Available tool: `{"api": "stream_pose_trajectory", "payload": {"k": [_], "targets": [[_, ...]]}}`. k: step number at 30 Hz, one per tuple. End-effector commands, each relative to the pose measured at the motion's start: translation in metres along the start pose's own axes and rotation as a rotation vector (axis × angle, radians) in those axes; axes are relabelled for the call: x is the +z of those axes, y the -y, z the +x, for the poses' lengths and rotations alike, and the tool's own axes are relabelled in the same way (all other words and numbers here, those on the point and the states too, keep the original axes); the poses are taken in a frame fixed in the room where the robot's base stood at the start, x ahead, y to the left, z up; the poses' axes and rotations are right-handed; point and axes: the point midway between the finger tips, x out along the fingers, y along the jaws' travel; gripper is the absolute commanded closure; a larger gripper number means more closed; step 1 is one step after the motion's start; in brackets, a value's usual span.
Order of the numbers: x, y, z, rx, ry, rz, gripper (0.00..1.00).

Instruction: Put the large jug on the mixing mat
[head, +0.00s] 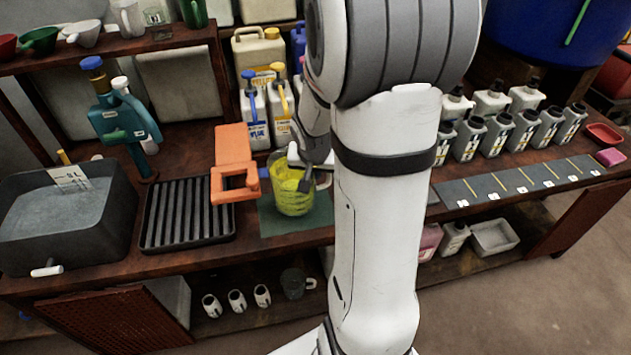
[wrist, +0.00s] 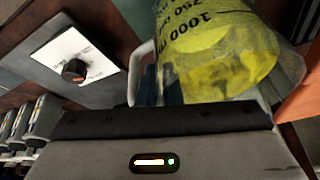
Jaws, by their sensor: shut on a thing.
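The large jug (head: 291,199) is clear, marked in numbers and holds yellow liquid. It looks upright over the dark green mixing mat (head: 270,226) at the middle of the bench. Whether its base touches the mat cannot be told. My gripper (head: 307,180) is shut on the jug's handle, at the jug's right side in the head view. In the wrist view the jug (wrist: 215,45) fills the top right, with its handle running down behind my gripper. The fingertips are partly hidden there.
An orange stand (head: 233,150) is close left of the jug. A black ribbed tray (head: 187,213) and a grey basin (head: 65,215) are further left. White jerrycans (head: 255,117) stand behind. Grey bottles (head: 468,140) line the right side, behind a striped grey mat (head: 470,188).

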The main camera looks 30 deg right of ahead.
Motion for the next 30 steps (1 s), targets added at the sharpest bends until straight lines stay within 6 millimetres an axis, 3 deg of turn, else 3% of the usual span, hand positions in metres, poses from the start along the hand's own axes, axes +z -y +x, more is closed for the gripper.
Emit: {"api": "stream_pose_trajectory", "payload": {"k": [6,16,17,24,30], "targets": [[0.012,-0.002,0.029,0.001,0.002,0.000,1.00],[0.012,-0.002,0.031,0.000,-0.001,0.002,1.00],[0.012,-0.002,0.030,0.000,0.001,0.002,0.93],[0.012,-0.002,0.030,0.001,0.001,0.002,0.73],[0.012,-0.003,0.030,0.001,0.001,0.002,0.73]]}}
